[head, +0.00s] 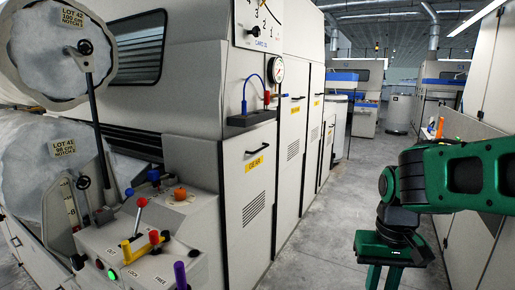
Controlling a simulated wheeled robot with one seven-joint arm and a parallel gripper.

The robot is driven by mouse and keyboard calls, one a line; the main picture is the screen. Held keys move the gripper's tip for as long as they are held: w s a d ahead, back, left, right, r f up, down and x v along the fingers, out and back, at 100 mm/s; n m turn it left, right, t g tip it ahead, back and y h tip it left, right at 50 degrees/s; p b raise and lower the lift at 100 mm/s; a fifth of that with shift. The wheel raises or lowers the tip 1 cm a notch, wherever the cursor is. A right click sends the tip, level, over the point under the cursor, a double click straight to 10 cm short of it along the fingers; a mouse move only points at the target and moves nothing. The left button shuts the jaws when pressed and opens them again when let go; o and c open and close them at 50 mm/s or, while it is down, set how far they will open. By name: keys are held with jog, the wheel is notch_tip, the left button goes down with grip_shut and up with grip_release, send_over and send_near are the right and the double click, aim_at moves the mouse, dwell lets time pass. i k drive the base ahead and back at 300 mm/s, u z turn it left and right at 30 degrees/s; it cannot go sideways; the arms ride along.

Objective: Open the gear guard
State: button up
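The gear guard (247,195) is a tall pale grey door on the machine, left of centre in the head view. It carries a yellow "GEAR" label (255,163) and a dark bar handle (258,148) near its top. The guard looks shut, flush with the neighbouring panels. My gripper (384,279) hangs at the lower right, below my green arm. It is apart from the guard, with floor between them. Its lower end is cut off by the bottom edge, so its opening and anything in it are hidden.
A control console (150,235) with coloured levers and knobs juts out at the lower left, in front of the guard's left side. Large lap rolls (35,60) stand behind it. Grey floor (315,235) is clear between the guard and my arm. Pale cabinets (470,215) line the right.

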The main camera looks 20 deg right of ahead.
aim_at(249, 156)
jog(key=u, duration=0.05)
jog(key=i, duration=0.9)
